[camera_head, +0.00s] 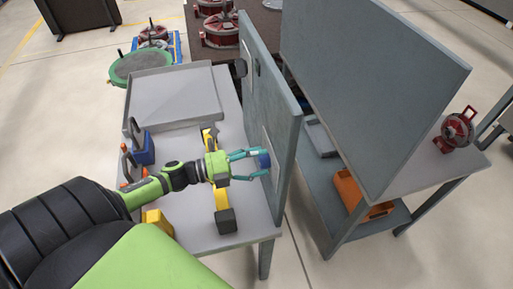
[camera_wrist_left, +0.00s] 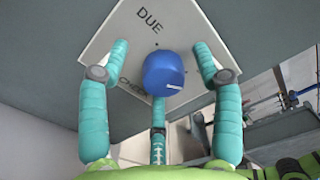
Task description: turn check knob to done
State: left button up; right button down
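The blue check knob (camera_wrist_left: 163,74) sits on a white plate (camera_wrist_left: 140,30) on the grey upright panel. The plate reads "DUE" above the knob and a partly hidden word, seemingly "CHECK", at its lower left. A short white mark on the knob is on its lower right side. In the head view the knob (camera_head: 263,160) is at the panel's near end. My left gripper (camera_head: 248,164) points at it, with its teal fingers spread. In the left wrist view its fingers (camera_wrist_left: 160,80) stand around the knob, with gaps visible at the sides. My right gripper is out of view.
The grey panel (camera_head: 262,100) rises from the right side of a grey table (camera_head: 250,225). A yellow tool with a dark end (camera_head: 226,218), a blue block (camera_head: 144,148) and a grey tray (camera_head: 172,95) are on the table. A second panelled bench (camera_head: 375,90) stands to the right.

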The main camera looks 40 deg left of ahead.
aim_at(272, 130)
pick_arm(q)
jog(key=shift+s+r, duration=0.1)
jog(key=shift+r, duration=0.3)
notch_tip(272, 130, up, 9)
jog(key=shift+r, duration=0.1)
